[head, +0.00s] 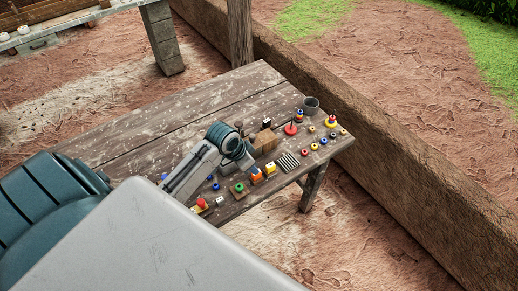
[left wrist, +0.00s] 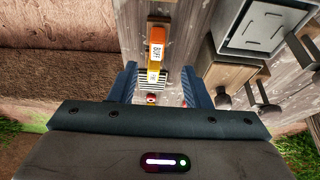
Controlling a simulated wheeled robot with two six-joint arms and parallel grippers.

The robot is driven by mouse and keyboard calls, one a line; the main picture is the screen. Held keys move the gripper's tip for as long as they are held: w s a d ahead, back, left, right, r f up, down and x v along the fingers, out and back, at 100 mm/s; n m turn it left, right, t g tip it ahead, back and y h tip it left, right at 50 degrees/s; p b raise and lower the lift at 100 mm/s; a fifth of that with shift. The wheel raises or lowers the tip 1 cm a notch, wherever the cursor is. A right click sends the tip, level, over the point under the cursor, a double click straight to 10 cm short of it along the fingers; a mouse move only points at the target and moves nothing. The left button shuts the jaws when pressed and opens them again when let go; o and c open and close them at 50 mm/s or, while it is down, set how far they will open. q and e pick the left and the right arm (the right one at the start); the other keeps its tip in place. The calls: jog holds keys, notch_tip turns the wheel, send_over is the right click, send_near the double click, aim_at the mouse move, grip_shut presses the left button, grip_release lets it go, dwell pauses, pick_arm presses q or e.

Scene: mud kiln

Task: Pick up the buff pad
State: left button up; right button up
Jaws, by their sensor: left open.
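The buff pad (left wrist: 157,33) is an orange block with a white label reading BUFF in the left wrist view. It lies on the table ahead of my left gripper (left wrist: 160,88), whose two blue-grey fingers are apart with nothing gripped between them. In the head view an orange block, which looks like the same pad (head: 256,177), lies near the table's front edge. My left arm reaches over the table just left of it. My right gripper does not show.
A yellow labelled block (left wrist: 153,72) sits close to the pad, beside a striped rack (head: 288,162). A wooden box (head: 265,141) stands behind. The table's far left (head: 140,130) is clear.

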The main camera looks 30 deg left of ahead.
aim_at(257, 176)
pick_arm(q)
jog(key=shift+x, duration=0.85)
jog(key=shift+d+f, duration=0.15)
jog(key=shift+f, duration=0.15)
jog(key=p+x, duration=0.2)
jog(key=x, duration=0.2)
jog(key=shift+d+f, duration=0.1)
jog(key=shift+f, duration=0.3)
jog(key=shift+w+f, duration=0.1)
jog(key=shift+f, duration=0.05)
jog(key=shift+c, duration=1.3)
grip_shut()
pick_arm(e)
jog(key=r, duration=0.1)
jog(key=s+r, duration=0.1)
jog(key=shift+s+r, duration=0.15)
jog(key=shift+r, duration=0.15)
